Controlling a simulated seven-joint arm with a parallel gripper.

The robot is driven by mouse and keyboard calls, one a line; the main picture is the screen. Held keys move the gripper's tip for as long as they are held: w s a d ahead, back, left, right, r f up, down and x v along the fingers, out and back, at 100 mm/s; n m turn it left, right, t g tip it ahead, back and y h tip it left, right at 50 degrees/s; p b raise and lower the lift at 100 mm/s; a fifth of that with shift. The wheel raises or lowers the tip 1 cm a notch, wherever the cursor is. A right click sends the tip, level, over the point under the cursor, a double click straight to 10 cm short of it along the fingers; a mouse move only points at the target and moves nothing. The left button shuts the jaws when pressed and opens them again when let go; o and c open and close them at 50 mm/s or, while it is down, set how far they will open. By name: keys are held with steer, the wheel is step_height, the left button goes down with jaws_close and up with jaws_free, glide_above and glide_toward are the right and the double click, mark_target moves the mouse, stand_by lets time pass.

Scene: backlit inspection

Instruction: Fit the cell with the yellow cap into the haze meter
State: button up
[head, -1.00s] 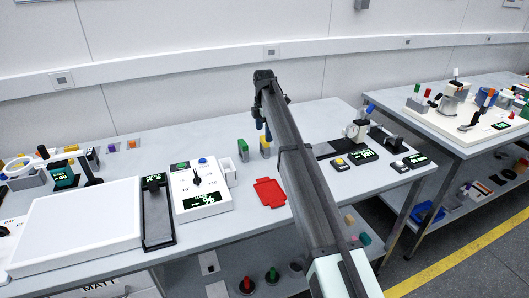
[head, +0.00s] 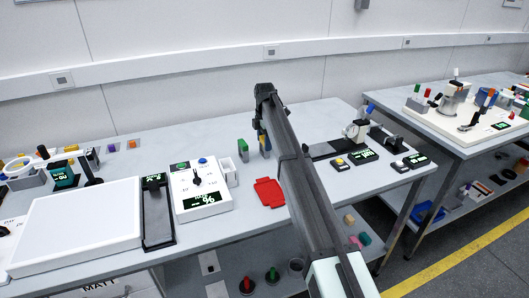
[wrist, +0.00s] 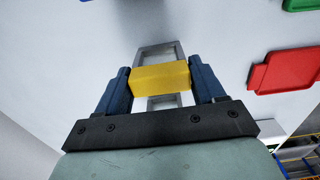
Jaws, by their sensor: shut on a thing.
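The cell with the yellow cap (wrist: 160,77) is between the two blue fingers of my gripper (wrist: 161,84) in the wrist view. The gripper is shut on the cap, and the cell's clear, grey-edged body shows behind it. In the head view the yellow cap (head: 262,143) is mostly hidden by my gripper (head: 262,136), low over the bench; I cannot tell whether the cell touches it. The white unit with a dial and a % display (head: 201,188), apparently the haze meter, stands to the left, with a white open holder (head: 228,172) on its right side.
A green-capped cell (head: 243,150) stands just left of my gripper. A red tray (head: 270,192) lies in front, also in the wrist view (wrist: 285,70). A black-based instrument (head: 322,149) is to the right. A large white panel (head: 75,225) fills the left bench.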

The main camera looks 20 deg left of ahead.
steer(key=c, duration=0.7)
steer(key=shift+c, duration=0.3)
steer(key=shift+r, duration=0.15)
